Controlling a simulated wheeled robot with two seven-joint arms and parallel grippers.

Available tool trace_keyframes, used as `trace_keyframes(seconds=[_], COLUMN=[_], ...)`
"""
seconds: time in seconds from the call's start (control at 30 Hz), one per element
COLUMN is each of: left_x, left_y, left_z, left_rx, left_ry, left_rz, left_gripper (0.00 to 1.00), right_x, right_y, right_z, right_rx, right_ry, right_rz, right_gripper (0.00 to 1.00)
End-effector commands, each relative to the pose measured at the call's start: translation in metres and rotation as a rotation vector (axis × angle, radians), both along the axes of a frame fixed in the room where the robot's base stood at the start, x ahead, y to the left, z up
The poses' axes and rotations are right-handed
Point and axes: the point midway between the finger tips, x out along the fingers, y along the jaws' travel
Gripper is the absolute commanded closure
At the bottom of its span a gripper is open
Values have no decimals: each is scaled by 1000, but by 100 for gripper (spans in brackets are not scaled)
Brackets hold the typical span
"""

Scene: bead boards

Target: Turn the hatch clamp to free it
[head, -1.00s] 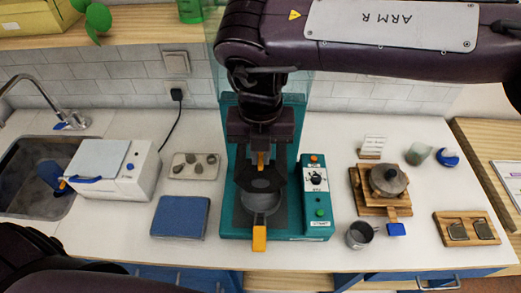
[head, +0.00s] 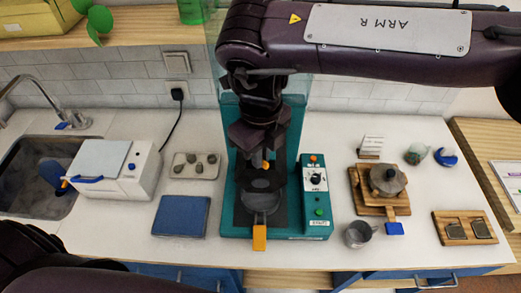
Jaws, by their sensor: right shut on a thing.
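The teal machine (head: 296,115) stands at the middle of the counter. My right gripper (head: 265,164) reaches down in front of its upright, its jaws turned at an angle. It is shut on a small orange piece (head: 266,165), which looks like the hatch clamp; the jaws hide most of it. Below it, a grey round pan-like part with an orange handle (head: 260,238) sits on the machine's base, the handle pointing to the front. I cannot make out the hatch itself behind my gripper. My left gripper is out of view; only dark parts of my left arm show at the lower left.
Right of the machine's column is a control box (head: 316,215) with a dial and a green button. A blue mat (head: 181,217), a stone tray (head: 196,174) and a white box (head: 136,182) lie left. A metal cup (head: 358,235) and wooden boards (head: 467,239) stand right.

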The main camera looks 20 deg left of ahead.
Motion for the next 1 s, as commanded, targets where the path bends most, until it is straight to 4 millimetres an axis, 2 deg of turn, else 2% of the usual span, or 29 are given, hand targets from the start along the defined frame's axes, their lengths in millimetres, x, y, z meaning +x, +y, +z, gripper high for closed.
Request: trace_keyframes(seconds=[0.6, 1.0], left_x=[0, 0], left_y=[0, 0], left_z=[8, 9], left_rx=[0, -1], left_ry=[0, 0], left_rz=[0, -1], left_gripper=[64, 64], right_x=[1, 1], right_y=[0, 1], right_z=[2, 2], right_rx=[2, 2], right_ry=[-4, -6], right_rz=[546, 726], right_gripper=[100, 100])
